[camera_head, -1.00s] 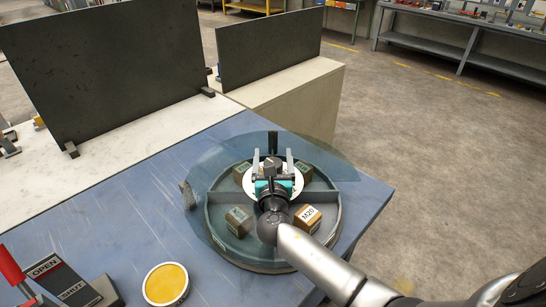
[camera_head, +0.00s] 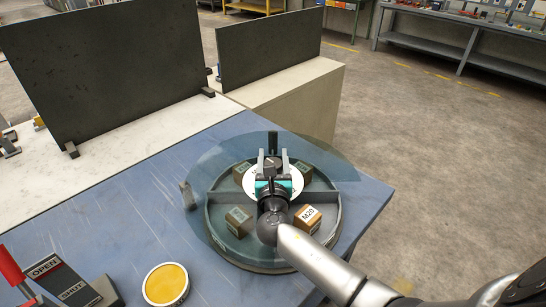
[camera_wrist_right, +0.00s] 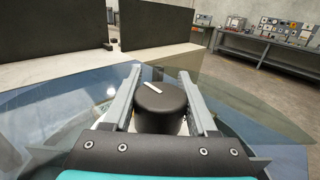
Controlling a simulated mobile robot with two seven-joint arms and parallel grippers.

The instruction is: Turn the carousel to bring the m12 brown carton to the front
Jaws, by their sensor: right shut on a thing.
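The carousel (camera_head: 270,265) is a round grey turntable with walled compartments on the blue table, under a clear cover. A brown carton marked M20 (camera_head: 307,217) sits in its front right compartment. Another carton (camera_head: 238,217) sits at the front left; more cartons show at the back left (camera_head: 241,171) and back right (camera_head: 304,172). I cannot read the labels on these three. My right gripper (camera_head: 273,155) is over the carousel's middle, shut on a black knob with a white mark, which stands between its fingers in the right wrist view (camera_wrist_right: 160,108). My left gripper is out of view.
A yellow-topped round tin (camera_head: 166,284) and an OPEN/SHUT lever stand (camera_head: 65,283) with a red handle are at the front left. A small upright tab (camera_head: 188,195) stands at the carousel's left. Dark panels (camera_head: 110,75) stand behind the table.

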